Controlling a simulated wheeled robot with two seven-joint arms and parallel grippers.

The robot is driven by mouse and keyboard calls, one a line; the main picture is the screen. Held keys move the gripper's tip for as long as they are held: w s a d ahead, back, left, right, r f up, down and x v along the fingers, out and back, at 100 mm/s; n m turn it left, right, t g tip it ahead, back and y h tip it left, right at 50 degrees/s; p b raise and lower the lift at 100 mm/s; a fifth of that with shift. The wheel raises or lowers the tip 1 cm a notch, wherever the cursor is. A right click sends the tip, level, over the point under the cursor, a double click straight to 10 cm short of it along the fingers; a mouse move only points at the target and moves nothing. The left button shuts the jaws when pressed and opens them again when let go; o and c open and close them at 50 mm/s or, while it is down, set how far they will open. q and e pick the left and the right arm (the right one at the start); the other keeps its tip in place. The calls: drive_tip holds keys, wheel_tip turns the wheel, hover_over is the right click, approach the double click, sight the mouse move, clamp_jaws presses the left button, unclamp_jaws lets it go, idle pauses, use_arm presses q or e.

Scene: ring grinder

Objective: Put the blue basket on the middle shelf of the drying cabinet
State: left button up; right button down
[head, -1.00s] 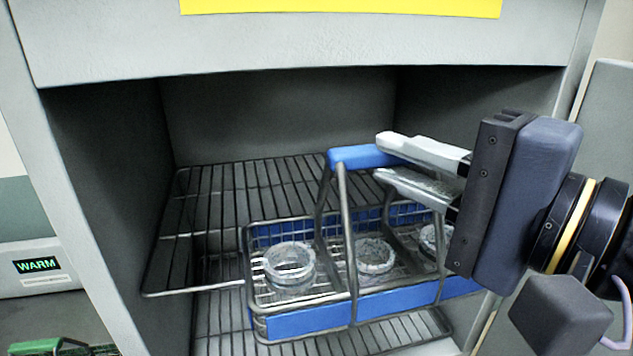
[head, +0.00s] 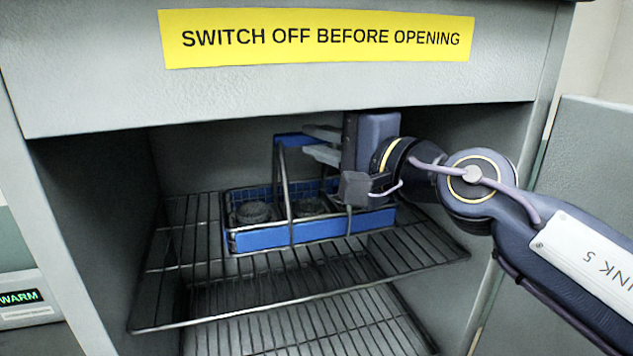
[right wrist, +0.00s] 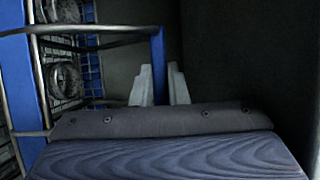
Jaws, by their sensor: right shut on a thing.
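The blue basket (head: 265,238), a wire frame with blue panels and a tall handle (head: 292,139), is inside the drying cabinet (head: 90,95). It looks upright over the back of the higher visible wire shelf (head: 175,295); whether it touches the wires I cannot tell. Two dark rings (head: 254,212) show in it. In the right wrist view, the pale fingers (right wrist: 159,75) close around the blue handle grip. My left gripper is not in view.
A lower wire shelf (head: 320,325) lies below. The cabinet's header with a yellow sign (head: 318,39) hangs just above my right wrist. The side walls bound the opening. Bare shelf shows in front of and left of the basket.

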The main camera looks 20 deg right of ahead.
sight(317, 207)
drive_tip(key=shift+w+r, duration=0.1)
drive_tip(key=shift+w, duration=0.6)
drive_tip(key=shift+a+f+b, duration=0.1)
drive_tip(key=shift+f+b, duration=1.6)
drive_tip(key=shift+f, duration=1.75)
drive_tip(key=shift+w, duration=0.2)
drive_tip(key=shift+f, duration=0.1)
drive_tip(key=shift+f, duration=0.15)
drive_tip(key=c, duration=1.4)
unclamp_jaws()
